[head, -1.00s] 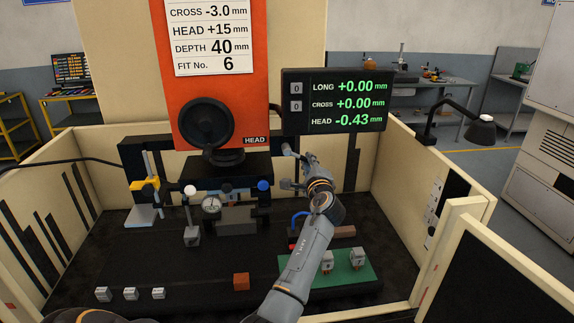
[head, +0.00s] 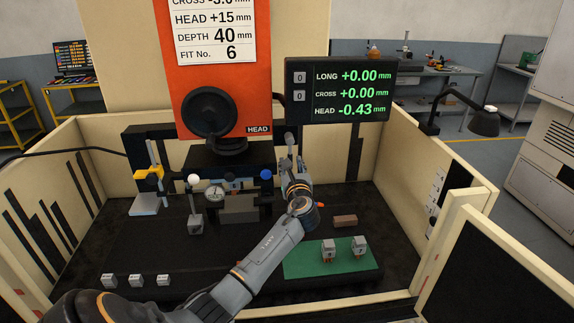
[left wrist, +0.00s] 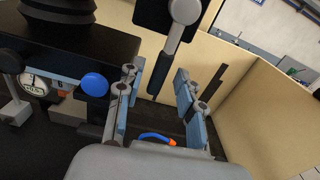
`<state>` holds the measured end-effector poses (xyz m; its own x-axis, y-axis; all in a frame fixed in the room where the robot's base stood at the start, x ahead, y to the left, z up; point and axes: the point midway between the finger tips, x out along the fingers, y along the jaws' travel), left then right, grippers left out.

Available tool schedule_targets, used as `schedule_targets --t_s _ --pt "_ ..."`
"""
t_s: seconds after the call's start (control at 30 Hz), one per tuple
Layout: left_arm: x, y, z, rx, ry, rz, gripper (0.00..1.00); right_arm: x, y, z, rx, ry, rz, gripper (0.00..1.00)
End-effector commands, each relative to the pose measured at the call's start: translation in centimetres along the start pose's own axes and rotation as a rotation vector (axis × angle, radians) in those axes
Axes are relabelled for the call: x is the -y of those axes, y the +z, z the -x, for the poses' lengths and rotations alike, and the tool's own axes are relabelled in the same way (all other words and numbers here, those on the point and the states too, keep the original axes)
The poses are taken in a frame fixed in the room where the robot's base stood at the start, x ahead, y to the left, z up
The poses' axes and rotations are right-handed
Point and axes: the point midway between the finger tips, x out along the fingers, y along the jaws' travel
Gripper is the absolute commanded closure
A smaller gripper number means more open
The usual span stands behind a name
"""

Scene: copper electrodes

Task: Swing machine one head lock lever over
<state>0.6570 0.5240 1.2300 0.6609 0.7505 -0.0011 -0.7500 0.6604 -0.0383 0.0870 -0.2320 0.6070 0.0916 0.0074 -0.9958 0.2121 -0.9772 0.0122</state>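The head lock lever, a grey arm with a round pivot and a dark lower end, hangs ahead in the left wrist view (left wrist: 173,42). In the head view, a grey lever (head: 289,140) shows at the right side of the orange machine head, just above my gripper. My left gripper (head: 291,168) is raised at that lever. In the left wrist view its two blue-padded fingers (left wrist: 157,82) are apart with nothing between the pads, and the lever's lower end is just beyond the gap. Contact is not visible. My right gripper is not in view.
The readout box (head: 340,90) is right of the lever. The blue knob (left wrist: 95,84) is left of my fingers. A dial gauge (head: 214,193) stands below the head. A green mat (head: 300,268) bears small electrodes. Cream tank walls (head: 410,190) surround the work area.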

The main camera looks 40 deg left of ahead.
Motion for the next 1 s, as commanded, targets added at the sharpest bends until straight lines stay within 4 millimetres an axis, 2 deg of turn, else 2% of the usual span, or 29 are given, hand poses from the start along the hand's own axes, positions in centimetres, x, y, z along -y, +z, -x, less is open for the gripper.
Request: schedule_targets --t_s 0.17,0.7,1.0 --pt "0.1 0.1 0.5 0.002 -0.002 0.002 0.63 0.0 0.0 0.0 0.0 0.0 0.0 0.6" --pt "0.1 0.1 5.6 0.002 -0.002 0.003 0.63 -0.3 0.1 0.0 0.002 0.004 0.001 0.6" --pt "0.0 0.1 6.0 0.002 0.0 0.003 0.63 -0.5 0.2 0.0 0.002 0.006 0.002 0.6"
